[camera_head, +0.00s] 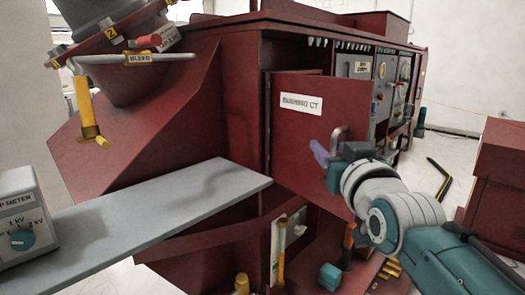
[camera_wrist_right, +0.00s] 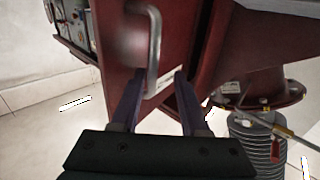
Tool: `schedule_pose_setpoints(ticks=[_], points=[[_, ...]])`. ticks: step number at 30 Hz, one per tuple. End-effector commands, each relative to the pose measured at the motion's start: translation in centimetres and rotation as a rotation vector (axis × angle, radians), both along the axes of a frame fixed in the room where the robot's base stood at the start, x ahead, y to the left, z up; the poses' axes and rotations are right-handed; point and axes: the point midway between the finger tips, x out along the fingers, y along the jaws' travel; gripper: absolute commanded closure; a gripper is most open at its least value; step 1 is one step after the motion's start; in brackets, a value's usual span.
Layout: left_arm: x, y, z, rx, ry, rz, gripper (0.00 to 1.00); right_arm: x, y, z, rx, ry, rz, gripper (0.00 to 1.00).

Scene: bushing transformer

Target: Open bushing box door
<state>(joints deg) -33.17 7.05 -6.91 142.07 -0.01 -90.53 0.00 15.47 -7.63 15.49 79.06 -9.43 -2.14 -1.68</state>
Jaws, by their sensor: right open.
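The red bushing box door (camera_head: 310,160), with a white "BUSHING CT" label (camera_head: 301,104), stands at an angle to the cabinet front and looks partly open. Its metal handle (camera_head: 340,133) is near the door's right edge. My right gripper (camera_head: 325,158) is at the handle, its purple fingers apart. In the right wrist view, the handle (camera_wrist_right: 154,45) rises just beyond the open fingertips (camera_wrist_right: 160,78); I cannot tell whether they touch it. The door's label lies behind the fingers there. My left gripper is not in view.
A grey shelf (camera_head: 150,212) runs left of the door, with a meter box (camera_head: 20,220) on it. An instrument panel (camera_head: 385,82) is behind the door. A red box (camera_head: 498,180) stands at the right. Tools and a teal block (camera_head: 330,277) lie below.

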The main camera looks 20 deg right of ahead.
Motion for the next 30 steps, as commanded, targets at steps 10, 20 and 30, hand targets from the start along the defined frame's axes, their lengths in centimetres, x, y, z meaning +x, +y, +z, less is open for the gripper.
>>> schedule_pose_setpoints(ticks=[10, 20, 30], points=[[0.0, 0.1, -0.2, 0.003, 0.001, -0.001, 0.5, -4.9, 1.3, -0.1, 0.001, 0.002, 0.001, 0.55], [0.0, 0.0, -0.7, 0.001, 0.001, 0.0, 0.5, -9.0, 2.3, -0.1, 0.0, 0.002, 0.002, 0.55], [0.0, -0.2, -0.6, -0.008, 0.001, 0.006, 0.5, -9.3, 2.4, 0.0, 0.001, 0.001, 0.002, 0.55]])
